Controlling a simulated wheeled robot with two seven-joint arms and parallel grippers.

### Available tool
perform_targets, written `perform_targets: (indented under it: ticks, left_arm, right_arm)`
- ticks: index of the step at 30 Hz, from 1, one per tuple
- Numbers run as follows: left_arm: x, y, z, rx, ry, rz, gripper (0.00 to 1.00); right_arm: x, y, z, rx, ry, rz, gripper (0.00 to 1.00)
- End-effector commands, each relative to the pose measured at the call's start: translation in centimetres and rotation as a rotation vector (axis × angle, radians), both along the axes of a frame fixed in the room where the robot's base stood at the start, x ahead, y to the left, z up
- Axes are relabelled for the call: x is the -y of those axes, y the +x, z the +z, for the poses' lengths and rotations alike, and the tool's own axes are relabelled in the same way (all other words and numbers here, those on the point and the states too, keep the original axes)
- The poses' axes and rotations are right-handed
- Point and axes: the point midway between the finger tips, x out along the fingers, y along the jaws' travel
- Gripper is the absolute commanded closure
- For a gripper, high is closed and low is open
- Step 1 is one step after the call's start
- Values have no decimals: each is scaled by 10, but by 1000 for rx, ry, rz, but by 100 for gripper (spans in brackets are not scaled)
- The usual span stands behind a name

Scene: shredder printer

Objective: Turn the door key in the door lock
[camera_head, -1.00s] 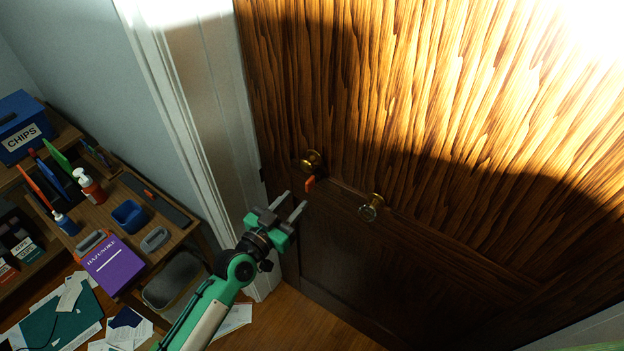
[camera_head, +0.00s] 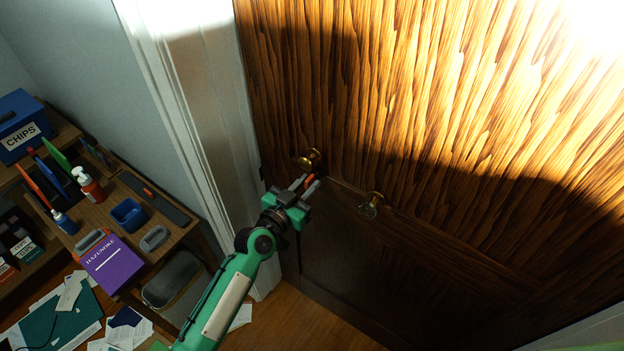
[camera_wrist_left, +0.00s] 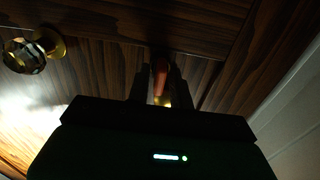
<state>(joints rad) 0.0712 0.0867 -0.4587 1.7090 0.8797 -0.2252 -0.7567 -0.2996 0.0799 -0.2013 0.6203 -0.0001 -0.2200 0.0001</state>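The door key has an orange-red head (camera_head: 309,180) and sits at the door just below the upper-left brass knob. In the left wrist view the key (camera_wrist_left: 160,76) is upright between the two dark fingers. My left gripper (camera_head: 311,183) has reached the door, with one finger on each side of the key head. The fingers stand apart by about the key's width, and whether they press on it cannot be told. The lock is hidden behind the key and fingers. My right gripper is not in view.
One brass knob (camera_head: 310,159) is just above the key and another (camera_head: 371,205) is to its right on the wooden door (camera_head: 430,110). The white door frame (camera_head: 200,130) stands left. A desk with a purple box (camera_head: 112,266) and blue tray (camera_head: 130,214) is farther left.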

Motion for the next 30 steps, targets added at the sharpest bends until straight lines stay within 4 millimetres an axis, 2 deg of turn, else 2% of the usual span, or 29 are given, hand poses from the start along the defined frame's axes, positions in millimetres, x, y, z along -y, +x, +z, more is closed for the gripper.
perform_targets:
  ticks: [1,3,11,21,30]
  left_arm:
    - [0,0,0,0,0,0,88]
    - [0,0,0,0,0,0,100]
    - [0,0,0,-12,-17,0,100]
    - [0,0,1,-269,-370,1,100]
    - [0,0,0,-310,-427,0,100]
  right_arm:
    - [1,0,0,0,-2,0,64]
    - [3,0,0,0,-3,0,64]
    - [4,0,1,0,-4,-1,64]
    - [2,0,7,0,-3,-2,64]
    - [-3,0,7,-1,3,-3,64]
